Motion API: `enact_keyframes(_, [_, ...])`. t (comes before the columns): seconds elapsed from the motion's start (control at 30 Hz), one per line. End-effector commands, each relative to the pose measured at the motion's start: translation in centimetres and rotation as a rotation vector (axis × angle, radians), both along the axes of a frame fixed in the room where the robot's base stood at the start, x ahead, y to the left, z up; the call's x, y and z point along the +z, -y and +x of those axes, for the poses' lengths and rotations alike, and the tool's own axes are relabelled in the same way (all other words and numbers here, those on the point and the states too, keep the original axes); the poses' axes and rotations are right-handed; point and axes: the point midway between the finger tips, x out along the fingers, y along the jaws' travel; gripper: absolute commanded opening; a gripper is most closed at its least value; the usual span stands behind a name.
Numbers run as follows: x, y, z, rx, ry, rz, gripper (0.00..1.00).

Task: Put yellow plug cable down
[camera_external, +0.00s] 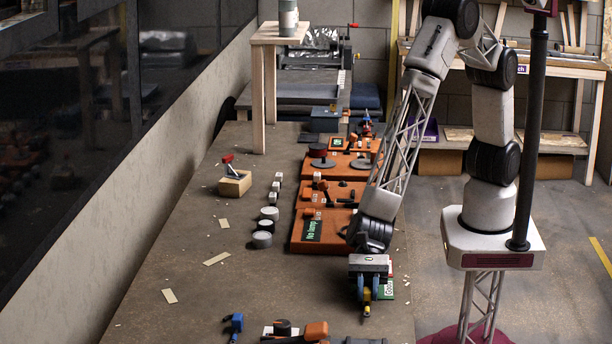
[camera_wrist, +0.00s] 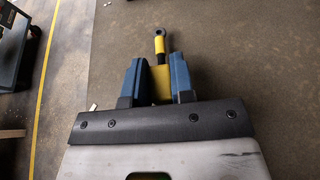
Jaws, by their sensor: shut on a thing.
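I cannot tell whether the plug touches the bench top.
Orange devices (camera_external: 325,230) stand behind the gripper. A blue plug (camera_external: 235,325) and another orange device (camera_external: 315,331) lie at the front. Pale strips (camera_external: 216,259) and several round weights (camera_external: 262,240) lie left.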

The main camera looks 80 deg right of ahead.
Motion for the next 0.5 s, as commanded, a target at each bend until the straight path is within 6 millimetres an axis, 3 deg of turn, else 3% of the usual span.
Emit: enact_keyframes(0.5, [-0.83, 0.01, -0.01, 0.0, 0.0, 0.0, 0.0])
